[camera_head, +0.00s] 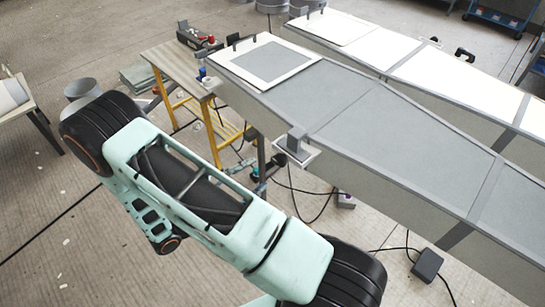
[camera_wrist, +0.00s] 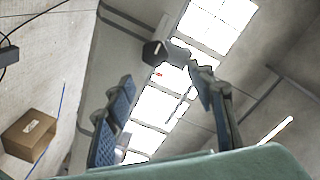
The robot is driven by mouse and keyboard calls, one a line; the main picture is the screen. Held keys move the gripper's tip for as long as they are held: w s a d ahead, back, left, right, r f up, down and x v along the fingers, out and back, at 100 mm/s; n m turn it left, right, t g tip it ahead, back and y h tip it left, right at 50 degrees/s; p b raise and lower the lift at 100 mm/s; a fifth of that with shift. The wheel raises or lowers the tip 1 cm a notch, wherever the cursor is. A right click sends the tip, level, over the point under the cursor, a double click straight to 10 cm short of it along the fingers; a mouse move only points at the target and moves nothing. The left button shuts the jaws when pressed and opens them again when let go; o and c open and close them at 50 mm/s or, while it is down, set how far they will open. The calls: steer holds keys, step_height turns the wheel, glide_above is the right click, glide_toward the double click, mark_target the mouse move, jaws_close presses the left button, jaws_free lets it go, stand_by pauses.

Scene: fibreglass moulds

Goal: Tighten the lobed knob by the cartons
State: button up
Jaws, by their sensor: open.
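In the wrist view my gripper (camera_wrist: 162,102) is open, with its two blue-padded fingers wide apart and nothing between the pads. Beyond the fingertips a small dark faceted piece (camera_wrist: 154,53) shows against a grey surface; it may be the lobed knob, but I cannot make out lobes. A brown carton (camera_wrist: 30,135) with a pale label stands at the lower left of the wrist view, apart from the gripper. In the head view I cannot make out a lobed knob or cartons, and my large mint arm covers the lower left and middle.
A long grey mould (camera_head: 345,85) runs across the head view, with a bracket (camera_head: 295,143) on its near edge. A wooden-topped bench with yellow legs (camera_head: 165,62) stands at its end. Cables and a dark box (camera_head: 427,264) lie on the floor. A second mould (camera_head: 440,75) is behind.

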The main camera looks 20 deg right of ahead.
mark_target(278, 162)
steer(key=w+d+n+p, duration=0.1)
steer(key=d, duration=0.2)
steer(key=w+d+f+n+p, duration=0.1)
steer(key=d, duration=0.2)
steer(key=w+d+n, duration=0.1)
steer(key=d, duration=0.2)
steer(key=shift+w+d+f+t+p, duration=0.1)
steer(key=shift+d+f+t+p, duration=0.15)
steer(key=shift+t+p, duration=0.15)
steer(key=shift+c, duration=0.7)
steer(key=c, duration=1)
